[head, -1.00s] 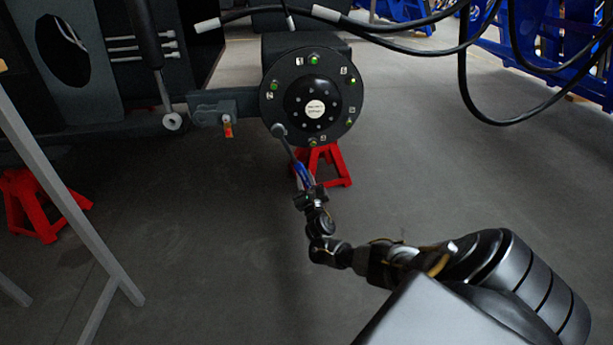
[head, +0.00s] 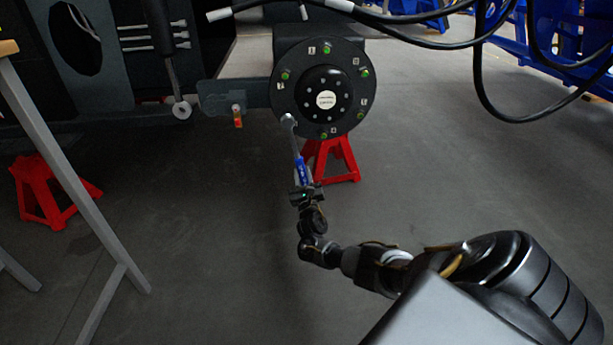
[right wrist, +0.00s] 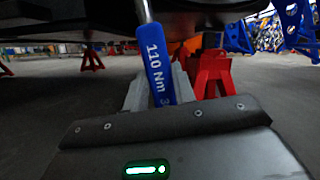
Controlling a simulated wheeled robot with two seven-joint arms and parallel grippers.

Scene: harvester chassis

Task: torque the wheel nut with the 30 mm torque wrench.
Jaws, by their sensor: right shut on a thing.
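The round black wheel hub (head: 320,88) hangs at the upper middle of the head view. Several nuts around its rim show green, such as the top one (head: 327,49). The torque wrench (head: 295,143) has its head over the hub's lower-left nut position, hiding that nut; I cannot tell how fully it is seated. The wrench's blue handle hangs below, slightly tilted; in the right wrist view the blue handle (right wrist: 158,72) reads "110 Nm". My right gripper (head: 304,190) is shut on that handle. My left gripper is out of view.
A red jack stand (head: 330,160) stands below and behind the hub; another (head: 45,190) is at left. A grey-legged table (head: 60,165) stands at left. Black hoses (head: 480,75) loop at upper right. The floor around the right arm is clear.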

